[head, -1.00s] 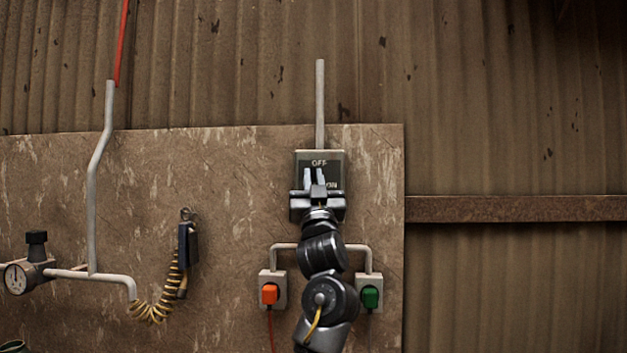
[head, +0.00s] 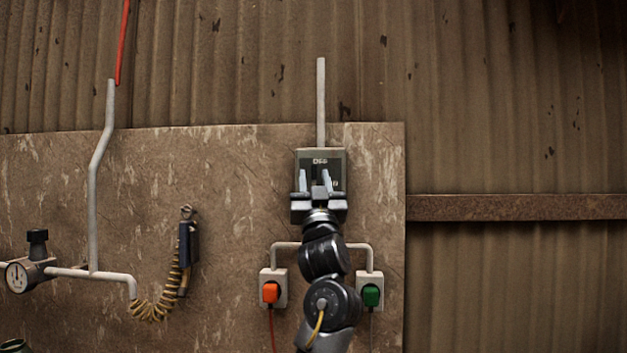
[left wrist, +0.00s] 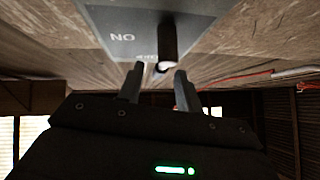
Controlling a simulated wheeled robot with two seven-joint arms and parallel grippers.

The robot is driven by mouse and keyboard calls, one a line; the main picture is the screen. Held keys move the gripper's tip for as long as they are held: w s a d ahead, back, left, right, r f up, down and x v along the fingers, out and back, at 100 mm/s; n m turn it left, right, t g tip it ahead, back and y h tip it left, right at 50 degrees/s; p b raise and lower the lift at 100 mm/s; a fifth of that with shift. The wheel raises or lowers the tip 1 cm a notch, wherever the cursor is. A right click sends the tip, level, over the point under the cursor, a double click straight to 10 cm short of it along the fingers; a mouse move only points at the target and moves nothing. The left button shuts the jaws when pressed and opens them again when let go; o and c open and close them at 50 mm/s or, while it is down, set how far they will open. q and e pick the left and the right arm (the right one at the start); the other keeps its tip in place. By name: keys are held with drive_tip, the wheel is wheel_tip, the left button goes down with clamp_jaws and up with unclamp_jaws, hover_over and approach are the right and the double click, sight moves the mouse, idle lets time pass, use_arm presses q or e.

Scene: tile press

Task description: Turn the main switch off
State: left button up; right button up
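The main switch is a grey box (head: 335,157) on the wall panel, marked OFF at its top. My left gripper (head: 315,180) is in front of the box and covers its lower part. Its two fingers are apart. In the left wrist view, the switch plate (left wrist: 112,15) bears upturned ON lettering, and a dark lever (left wrist: 168,38) sticks out beside it. The lever's end appears between the open fingertips (left wrist: 158,72). I cannot tell whether they touch it. The lever is not clear in the head view. My right gripper is not in view.
At left are a gauge (head: 17,277), a grey pipe (head: 93,200) and a coiled hose (head: 155,305).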

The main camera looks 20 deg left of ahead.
use_arm(q)
drive_tip(key=b+v, duration=0.3)
drive_tip(key=v, duration=0.6)
drive_tip(key=shift+s+f, duration=0.15)
drive_tip(key=shift+f, duration=0.15)
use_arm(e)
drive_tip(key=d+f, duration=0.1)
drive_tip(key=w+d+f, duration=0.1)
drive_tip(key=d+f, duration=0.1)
use_arm(q)
drive_tip(key=shift+d, duration=0.15)
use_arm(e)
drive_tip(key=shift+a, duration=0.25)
